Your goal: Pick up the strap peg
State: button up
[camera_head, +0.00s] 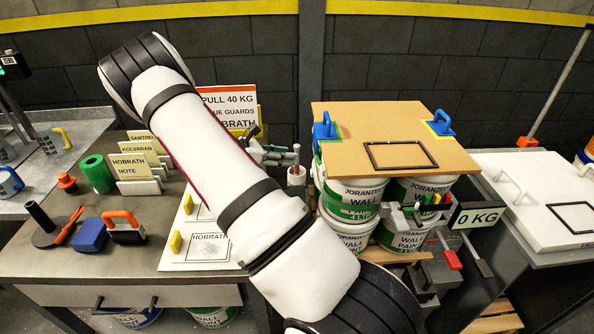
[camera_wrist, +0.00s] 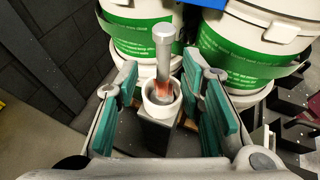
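The strap peg (camera_wrist: 164,52) is a grey rod with a wider flat head, standing upright in a white round holder (camera_wrist: 160,112) on a dark post. Its lower part looks reddish inside the holder. In the head view the peg (camera_head: 296,156) stands just left of the pail stack. My gripper (camera_wrist: 163,98) is open, with green-padded fingers on the left and right of the holder and peg. The peg shows in the gap between them, with no visible contact. In the head view my gripper (camera_head: 268,153) is partly hidden behind my arm.
Paint pails (camera_head: 352,192) under a wooden board (camera_head: 380,120) with blue clamps stand right of the peg, close to my gripper. The workbench (camera_head: 60,262) at left holds a green roll, cards and tools. A dark wall stands behind.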

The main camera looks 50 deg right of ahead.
aim_at(297, 175)
jog(key=x, duration=0.3)
jog(key=shift+s+d+f+p, duration=0.1)
jog(key=shift+s+d+p, duration=0.05)
jog(key=shift+s+p, duration=0.25)
jog(key=shift+s+d+f, duration=0.15)
jog(key=shift+d+f, duration=0.1)
jog(key=shift+d, duration=0.2)
grip_shut()
jog(key=shift+r, duration=0.1)
